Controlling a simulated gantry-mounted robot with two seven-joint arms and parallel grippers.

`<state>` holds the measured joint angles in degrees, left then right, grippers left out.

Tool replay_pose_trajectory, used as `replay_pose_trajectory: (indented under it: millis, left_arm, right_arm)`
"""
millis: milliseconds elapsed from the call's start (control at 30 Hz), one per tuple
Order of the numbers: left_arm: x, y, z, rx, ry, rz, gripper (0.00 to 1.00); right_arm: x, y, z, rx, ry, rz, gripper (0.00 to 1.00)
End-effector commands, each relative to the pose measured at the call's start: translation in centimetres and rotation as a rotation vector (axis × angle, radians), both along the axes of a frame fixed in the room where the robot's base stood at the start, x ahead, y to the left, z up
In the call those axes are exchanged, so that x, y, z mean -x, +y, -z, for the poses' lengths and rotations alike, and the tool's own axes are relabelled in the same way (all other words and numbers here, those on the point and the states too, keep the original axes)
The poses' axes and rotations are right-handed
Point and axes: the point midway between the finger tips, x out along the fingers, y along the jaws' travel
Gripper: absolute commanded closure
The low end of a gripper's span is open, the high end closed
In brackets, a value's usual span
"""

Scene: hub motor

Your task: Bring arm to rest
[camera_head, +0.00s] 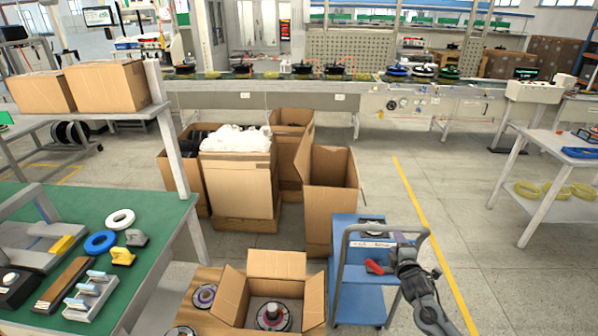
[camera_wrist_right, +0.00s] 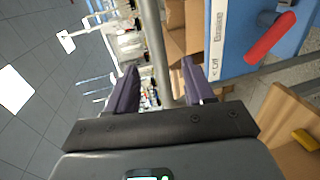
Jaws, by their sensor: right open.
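My right gripper (camera_head: 402,240) is at the handle side of the blue cart, its arm coming in from the lower right. In the right wrist view its two dark fingers (camera_wrist_right: 160,82) stand apart with nothing visibly clamped. A grey tube (camera_wrist_right: 158,45) shows in the gap between them; I cannot tell whether it touches. The left gripper is not in view. A hub motor (camera_head: 272,318) sits in an open cardboard box (camera_head: 276,264) at the bottom centre.
The blue cart (camera_head: 358,298) with its grey handle (camera_head: 342,262) stands close to my right arm. A red-handled item (camera_head: 375,267) is on it, also in the wrist view (camera_wrist_right: 270,38). A green-topped table (camera_head: 150,205) is at left.

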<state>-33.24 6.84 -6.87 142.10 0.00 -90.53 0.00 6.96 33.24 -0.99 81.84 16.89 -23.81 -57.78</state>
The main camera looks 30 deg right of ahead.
Motion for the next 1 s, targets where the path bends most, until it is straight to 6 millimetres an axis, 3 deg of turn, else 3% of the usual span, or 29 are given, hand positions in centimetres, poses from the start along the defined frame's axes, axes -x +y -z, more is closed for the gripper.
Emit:
replay_pose_trajectory:
  millis: [167,267,400,567,667,800,900,1000]
  left_arm:
    - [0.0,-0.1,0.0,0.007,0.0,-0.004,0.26]
    - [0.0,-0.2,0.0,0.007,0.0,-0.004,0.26]
    - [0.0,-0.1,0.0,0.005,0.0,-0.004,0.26]
    - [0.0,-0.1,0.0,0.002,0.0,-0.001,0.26]
    - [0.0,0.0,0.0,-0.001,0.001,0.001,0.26]
    - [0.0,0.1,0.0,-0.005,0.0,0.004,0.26]
    - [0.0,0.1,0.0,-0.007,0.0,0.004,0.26]
    - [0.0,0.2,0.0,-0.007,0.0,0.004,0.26]
  right_arm:
    - [2.1,0.8,4.2,-0.017,0.063,-0.002,0.47]
    - [4.4,2.8,8.5,-0.052,0.12,-0.016,0.47]
    - [8.8,9.8,13.7,-0.144,0.19,-0.085,0.47]
    - [15.1,19.6,17.0,-0.367,0.291,-0.119,0.47]
    - [19.5,25.7,17.0,-0.565,0.361,-0.091,0.47]
    - [25.2,32.4,14.1,-0.846,0.446,0.009,0.47]
    - [27.9,35.2,10.9,-1.002,0.487,0.104,0.47]
    - [29.6,36.6,7.8,-1.111,0.506,0.202,0.47]
